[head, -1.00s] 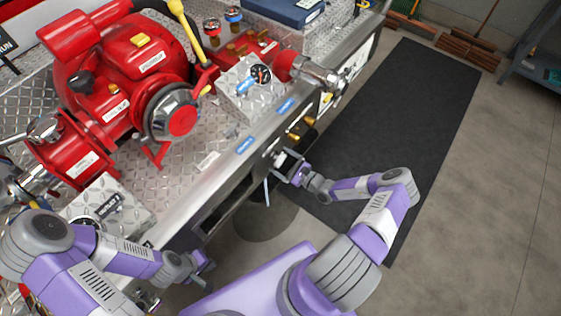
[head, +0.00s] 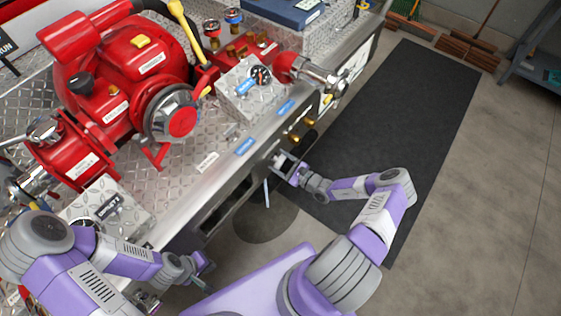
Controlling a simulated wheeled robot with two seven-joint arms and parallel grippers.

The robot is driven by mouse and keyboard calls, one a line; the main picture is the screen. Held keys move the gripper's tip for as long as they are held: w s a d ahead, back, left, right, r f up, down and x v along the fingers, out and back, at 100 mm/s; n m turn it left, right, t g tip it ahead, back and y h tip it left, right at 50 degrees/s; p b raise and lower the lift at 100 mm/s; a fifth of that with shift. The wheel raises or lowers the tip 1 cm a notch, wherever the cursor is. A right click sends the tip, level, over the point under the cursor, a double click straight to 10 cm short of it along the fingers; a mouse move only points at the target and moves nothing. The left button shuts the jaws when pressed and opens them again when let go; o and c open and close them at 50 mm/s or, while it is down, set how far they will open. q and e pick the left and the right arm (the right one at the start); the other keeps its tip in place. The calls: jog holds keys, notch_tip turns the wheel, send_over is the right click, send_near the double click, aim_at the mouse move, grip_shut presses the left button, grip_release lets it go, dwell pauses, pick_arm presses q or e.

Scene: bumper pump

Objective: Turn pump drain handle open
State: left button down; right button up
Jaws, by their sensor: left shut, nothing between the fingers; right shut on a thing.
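The red pump (head: 120,75) stands on the diamond-plate bumper (head: 200,145). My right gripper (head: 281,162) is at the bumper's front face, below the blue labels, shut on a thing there. That looks like the drain handle, but the gripper hides it and I cannot tell its angle. A thin pale-blue rod (head: 267,194) hangs below and left of this gripper. Brass fittings (head: 300,130) stick out of the bumper face just above it. My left gripper (head: 207,265) is shut and empty, low in front of the bumper, apart from the pump.
A gauge box (head: 245,90) and a red valve with a metal outlet (head: 310,70) sit on the bumper to the right of the pump. A shelf (head: 530,68) stands at the far right.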

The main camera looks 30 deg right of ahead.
jog(key=n+p, duration=0.2)
jog(key=shift+r+n+p, duration=0.15)
jog(key=shift+n+p, duration=0.25)
jog(key=n+p, duration=0.2)
jog(key=shift+n, duration=0.4)
jog(key=n+p, duration=0.2)
jog(key=n, duration=0.1)
jog(key=shift+n, duration=0.3)
jog(key=shift+n+p, duration=0.9)
jog(key=shift+n, duration=0.9)
jog(key=o, duration=1)
jog(key=shift+o, duration=0.2)
